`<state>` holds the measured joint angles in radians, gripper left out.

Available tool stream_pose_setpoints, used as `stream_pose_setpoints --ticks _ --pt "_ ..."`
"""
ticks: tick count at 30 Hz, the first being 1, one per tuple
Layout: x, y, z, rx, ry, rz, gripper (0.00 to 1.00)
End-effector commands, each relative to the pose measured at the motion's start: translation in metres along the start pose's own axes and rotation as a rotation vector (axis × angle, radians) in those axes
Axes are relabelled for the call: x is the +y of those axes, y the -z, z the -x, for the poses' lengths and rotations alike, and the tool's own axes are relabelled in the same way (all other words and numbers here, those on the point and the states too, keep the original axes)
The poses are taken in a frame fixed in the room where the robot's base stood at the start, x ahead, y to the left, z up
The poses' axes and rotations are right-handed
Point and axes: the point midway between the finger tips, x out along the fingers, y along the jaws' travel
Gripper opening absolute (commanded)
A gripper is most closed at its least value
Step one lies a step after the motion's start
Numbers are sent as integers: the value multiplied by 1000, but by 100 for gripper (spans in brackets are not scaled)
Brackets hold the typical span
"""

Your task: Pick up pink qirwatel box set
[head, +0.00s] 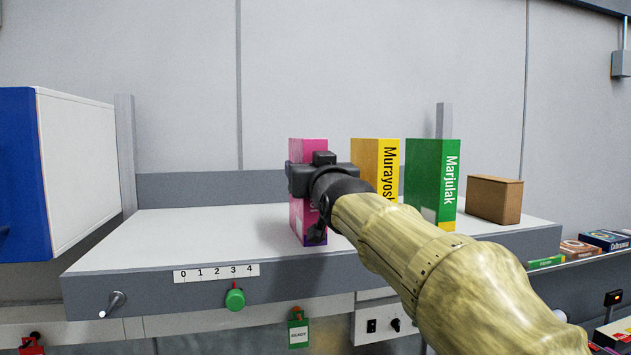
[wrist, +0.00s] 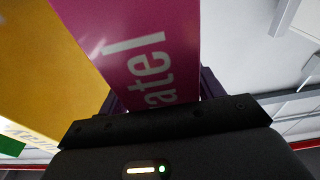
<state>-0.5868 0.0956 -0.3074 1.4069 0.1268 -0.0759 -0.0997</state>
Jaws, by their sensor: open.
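The pink box (head: 309,150) stands upright on the grey shelf (head: 200,230), with its middle hidden behind my gripper in the head view. In the wrist view the pink box (wrist: 135,50) fills the upper middle, with white letters ending in "atel" on its face. My gripper (head: 318,235) is at the front of the pink box. In the wrist view my gripper (wrist: 155,95) is open, with a dark finger showing on each side of the box's near end. Whether the fingers touch the box cannot be told.
A yellow box (head: 376,165) marked "Murayosh" stands close right of the pink one. Beyond it are a green "Marjulak" box (head: 430,180) and a brown box (head: 494,200). The shelf's left part is clear, beside a blue and white cabinet (head: 75,160).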

Motion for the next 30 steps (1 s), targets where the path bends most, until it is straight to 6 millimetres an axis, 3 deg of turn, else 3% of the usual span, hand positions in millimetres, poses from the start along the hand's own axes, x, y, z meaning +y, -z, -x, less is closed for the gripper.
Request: stream_pose_setpoints --ticks 17,26,30 --pt "-3 1 -1 2 4 -2 66" --pt "-4 1 -1 2 5 -2 9" --pt "-4 3 -1 6 5 -2 6"
